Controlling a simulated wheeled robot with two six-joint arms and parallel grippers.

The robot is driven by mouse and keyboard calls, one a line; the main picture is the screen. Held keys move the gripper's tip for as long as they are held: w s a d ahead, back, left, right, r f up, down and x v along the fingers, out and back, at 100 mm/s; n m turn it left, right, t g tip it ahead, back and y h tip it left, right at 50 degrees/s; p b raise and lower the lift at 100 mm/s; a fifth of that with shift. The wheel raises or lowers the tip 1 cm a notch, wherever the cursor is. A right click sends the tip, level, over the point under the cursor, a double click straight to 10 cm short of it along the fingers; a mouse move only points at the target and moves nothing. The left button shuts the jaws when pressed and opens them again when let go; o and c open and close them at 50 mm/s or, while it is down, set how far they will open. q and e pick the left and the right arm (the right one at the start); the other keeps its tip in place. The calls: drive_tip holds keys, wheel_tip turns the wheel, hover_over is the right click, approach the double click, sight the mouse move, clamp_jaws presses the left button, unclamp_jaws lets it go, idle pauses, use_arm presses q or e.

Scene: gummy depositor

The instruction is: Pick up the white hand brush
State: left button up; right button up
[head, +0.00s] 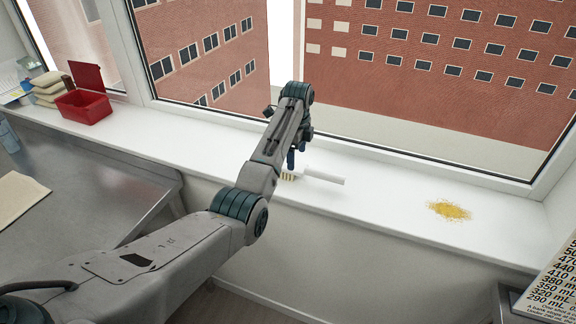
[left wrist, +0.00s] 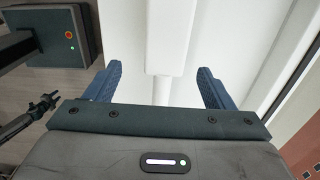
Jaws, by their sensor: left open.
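The white hand brush (head: 328,179) lies on the white window sill, its pale yellowish bristles at the left and its handle pointing right. My left gripper (head: 295,158) is above the bristle end, with blue fingers pointing down. In the left wrist view, my left gripper (left wrist: 159,68) is open, its fingers apart. A narrow white part of the brush (left wrist: 163,90) shows between them, with a wider white part beyond it. No finger visibly touches the brush. Part of the brush is hidden behind the gripper body.
Yellow crumbs (head: 449,210) lie on the sill (head: 385,208) to the right. A red open box (head: 84,107) and stacked beige bags (head: 47,87) stand at the left. A metal table (head: 95,195) is below. The window glass rises behind the sill.

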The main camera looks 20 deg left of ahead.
sight(297, 166)
use_arm(q)
drive_tip(key=shift+f, duration=0.65)
drive_tip(key=shift+a+f+p, duration=0.1)
drive_tip(key=shift+f+p, duration=0.15)
drive_tip(key=shift+p, duration=0.2)
drive_tip(key=f, duration=0.1)
drive_tip(key=f+p, duration=0.2)
drive_tip(key=f, duration=0.1)
drive_tip(key=shift+w, duration=0.35)
drive_tip(key=shift+f, duration=0.4)
drive_tip(key=c, duration=1.2)
use_arm(e)
wheel_tip(297, 166, up, 3)
drive_tip(key=shift+a+r, duration=0.15)
